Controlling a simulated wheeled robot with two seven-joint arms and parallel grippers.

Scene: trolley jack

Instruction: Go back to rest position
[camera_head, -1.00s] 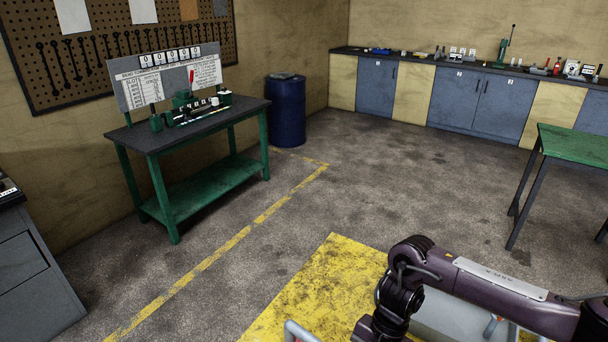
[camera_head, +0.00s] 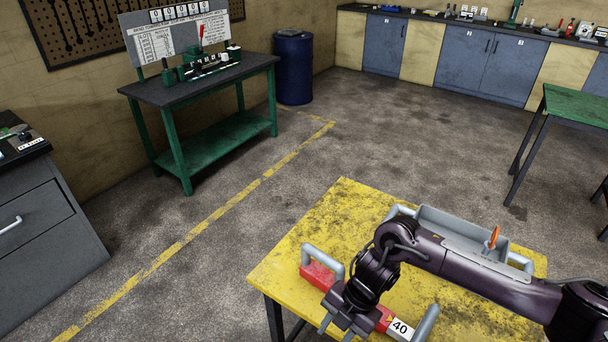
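My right arm comes in from the right, and its gripper (camera_head: 337,330) hangs over the front of a yellow, worn table (camera_head: 345,210). Its two fingers show apart at the bottom edge, with nothing visible between them. A red object with a grey handle (camera_head: 318,276) lies on the table just behind the gripper. Red also shows right of the gripper, beside a white label reading 40 (camera_head: 400,328) and another grey handle. The arm hides whether these are one thing. A grey tray (camera_head: 445,222) with an orange-tipped item (camera_head: 494,238) stands behind the arm. My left gripper is not in view.
A green workbench (camera_head: 210,150) with a sign board stands at the back left, beside a blue barrel (camera_head: 293,68). A grey drawer cabinet (camera_head: 45,235) is at the left edge. A green-topped table (camera_head: 575,104) is at the right. Open floor lies between them.

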